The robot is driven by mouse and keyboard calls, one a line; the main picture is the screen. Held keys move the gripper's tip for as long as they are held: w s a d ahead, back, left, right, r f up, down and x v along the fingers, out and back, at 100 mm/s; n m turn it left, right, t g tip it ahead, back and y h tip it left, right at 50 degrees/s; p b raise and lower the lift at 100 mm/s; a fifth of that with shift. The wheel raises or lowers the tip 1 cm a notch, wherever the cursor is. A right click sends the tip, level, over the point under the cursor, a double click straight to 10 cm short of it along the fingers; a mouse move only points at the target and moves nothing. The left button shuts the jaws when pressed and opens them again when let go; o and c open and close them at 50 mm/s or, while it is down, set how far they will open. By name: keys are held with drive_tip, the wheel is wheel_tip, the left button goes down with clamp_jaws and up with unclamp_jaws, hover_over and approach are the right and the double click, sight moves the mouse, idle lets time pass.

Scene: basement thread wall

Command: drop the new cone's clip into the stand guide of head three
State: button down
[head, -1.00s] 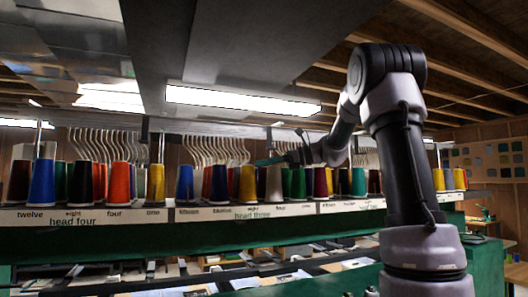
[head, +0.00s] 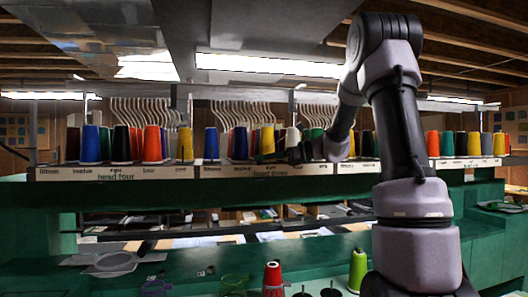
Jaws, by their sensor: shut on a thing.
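The head three shelf section (head: 225,171) carries a row of upright thread cones, among them a blue cone (head: 211,144), a yellow cone (head: 267,139) and a white cone (head: 292,137). Pale curved guides (head: 243,112) hang above and behind them. My gripper (head: 262,158) reaches in from the right, low in front of the yellow and white cones, just above the label strip. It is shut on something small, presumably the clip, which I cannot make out.
The head four section (head: 115,173) with more cones lies to the left. On the green lower counter stand a red cone (head: 273,281), a green cone (head: 357,271) and a green cup (head: 233,284). Grey plates (head: 113,263) lie at left. A long ceiling lamp (head: 268,66) hangs above.

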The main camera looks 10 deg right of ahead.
sight(264, 174)
drive_tip(key=shift+f, duration=2.65)
drive_tip(key=shift+f, duration=0.15)
drive_tip(key=c, duration=0.8)
unclamp_jaws()
drive_tip(key=shift+o, duration=0.2)
